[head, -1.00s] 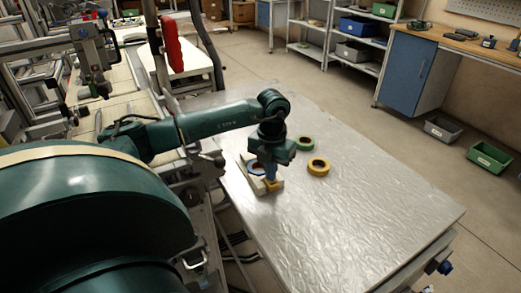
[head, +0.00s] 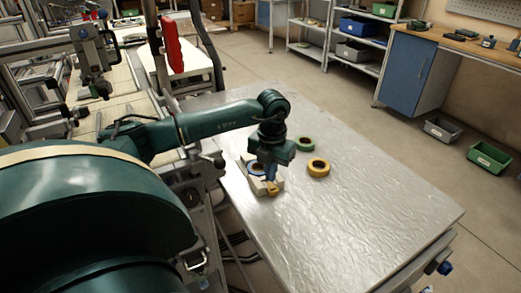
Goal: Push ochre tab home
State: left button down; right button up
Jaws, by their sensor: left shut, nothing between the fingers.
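The ochre tab (head: 272,190) is at the near end of a small pale block (head: 279,181) on the silvery table. My left gripper (head: 270,178) points down just above the tab with its fingers shut. The fingertips look to be at or very near the tab; I cannot tell whether they touch. The gripper hides much of the block, so how far the tab sits in is unclear. My right gripper is not in view.
A yellow tape reel (head: 318,168) lies on the table (head: 360,210) to the right of the gripper. A green reel (head: 305,144) lies just behind it. The right and near parts of the table are clear.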

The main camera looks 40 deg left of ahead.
pick_arm(q)
notch_tip(320, 180, up, 7)
jog(key=p, duration=0.4)
jog(key=shift+f, duration=0.2)
dwell(0.4)
